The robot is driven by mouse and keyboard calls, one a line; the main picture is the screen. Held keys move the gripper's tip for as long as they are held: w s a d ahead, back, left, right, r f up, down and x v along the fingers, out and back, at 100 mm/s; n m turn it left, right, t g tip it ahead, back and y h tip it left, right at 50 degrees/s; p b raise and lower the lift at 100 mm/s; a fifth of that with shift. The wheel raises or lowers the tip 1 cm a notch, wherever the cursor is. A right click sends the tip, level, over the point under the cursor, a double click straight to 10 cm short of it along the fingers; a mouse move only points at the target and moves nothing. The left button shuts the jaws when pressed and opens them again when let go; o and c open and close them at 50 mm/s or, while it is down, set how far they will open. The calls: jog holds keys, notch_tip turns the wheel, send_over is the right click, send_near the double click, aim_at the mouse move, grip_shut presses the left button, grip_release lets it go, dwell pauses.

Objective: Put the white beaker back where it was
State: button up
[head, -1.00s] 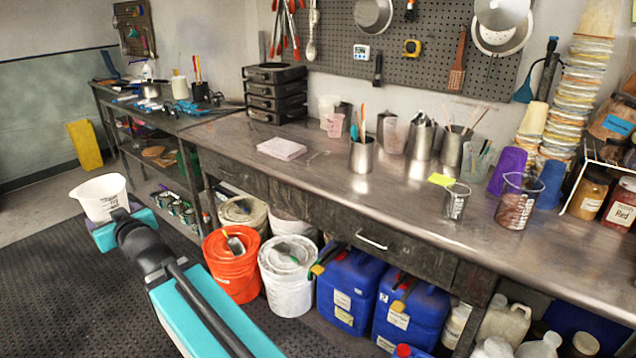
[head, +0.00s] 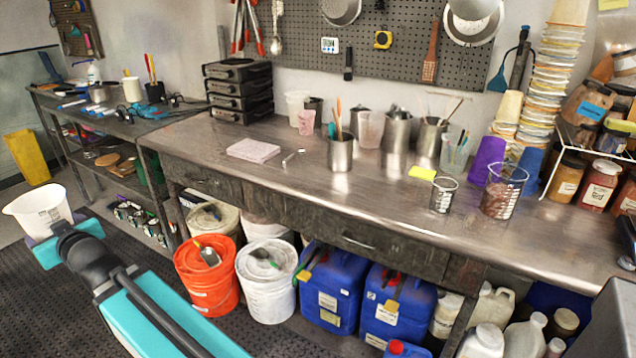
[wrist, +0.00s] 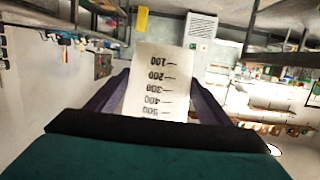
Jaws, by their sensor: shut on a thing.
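The white beaker (head: 38,212) is at the left of the head view, held up in the air over the dark floor and away from the bench. My gripper (head: 50,233) is shut on it; my arm hides part of its lower side. In the wrist view the beaker (wrist: 157,84) sits between the two dark fingers of my gripper (wrist: 152,98), with its black graduation marks facing the camera and upside down in that picture.
The long metal bench (head: 300,185) holds a pink pad (head: 253,150), steel cups, a glass beaker of brown contents (head: 503,190) and a small beaker (head: 443,194). Its middle front has bare room. An orange bucket (head: 207,275), a white bucket (head: 266,280) and blue canisters (head: 330,287) stand underneath.

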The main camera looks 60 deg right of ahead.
jog(key=shift+d, duration=0.15)
